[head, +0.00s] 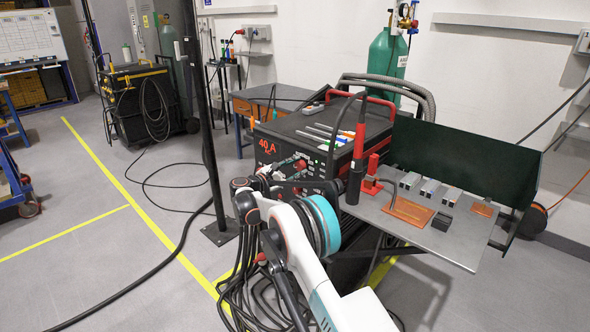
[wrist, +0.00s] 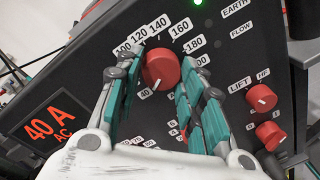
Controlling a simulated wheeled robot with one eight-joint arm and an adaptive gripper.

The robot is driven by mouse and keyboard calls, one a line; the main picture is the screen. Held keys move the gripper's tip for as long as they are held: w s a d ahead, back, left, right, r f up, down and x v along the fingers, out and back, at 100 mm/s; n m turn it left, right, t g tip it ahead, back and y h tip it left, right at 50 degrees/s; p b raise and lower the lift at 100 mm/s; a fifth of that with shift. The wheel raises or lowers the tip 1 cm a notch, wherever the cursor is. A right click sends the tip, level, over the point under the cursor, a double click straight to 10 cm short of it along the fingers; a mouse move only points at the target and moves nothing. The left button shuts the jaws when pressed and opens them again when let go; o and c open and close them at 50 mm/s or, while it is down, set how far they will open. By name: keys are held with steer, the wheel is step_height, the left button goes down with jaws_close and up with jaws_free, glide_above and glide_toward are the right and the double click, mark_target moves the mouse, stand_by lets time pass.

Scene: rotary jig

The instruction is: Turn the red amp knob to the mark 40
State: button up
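The red amp knob (wrist: 161,69) is on the black front panel of the welder, with a scale around it; 100, 120, 140, 160 and 180 are readable. The orange display (wrist: 48,122) reads 40 A AC.
Smaller red knobs (wrist: 261,97) sit at the panel's right, and another shows partly between my fingers. A metal side table (head: 455,246) with a dark green screen (head: 465,165) stands right of the welder (head: 345,140). Cables lie on the floor below.

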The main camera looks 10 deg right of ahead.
steer(key=shift+o, duration=1.4)
steer(key=v, duration=1.2)
